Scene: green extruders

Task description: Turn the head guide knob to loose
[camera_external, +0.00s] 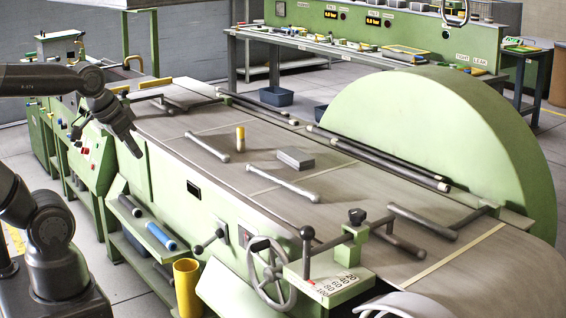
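No part is readably marked as the head guide knob. A dark knob (357,216) sits on top of a green post at the near end of the grey table; I cannot tell whether it is the head guide knob or whether it is tight or loose. A dark ball-ended lever (212,239) is on the machine's front side. My gripper (136,152) hangs at the upper left, pointing down beside the left end of the table, well apart from both. Its fingers look close together, but the gap is too small to judge. No held object shows.
A handwheel (272,274) and a green block with a number scale (322,290) stand at the near side. A yellow cylinder (187,287) stands below. Loose grey rods (283,184) and a grey block (296,159) lie on the table. A large green half-disc guard (430,135) rises behind.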

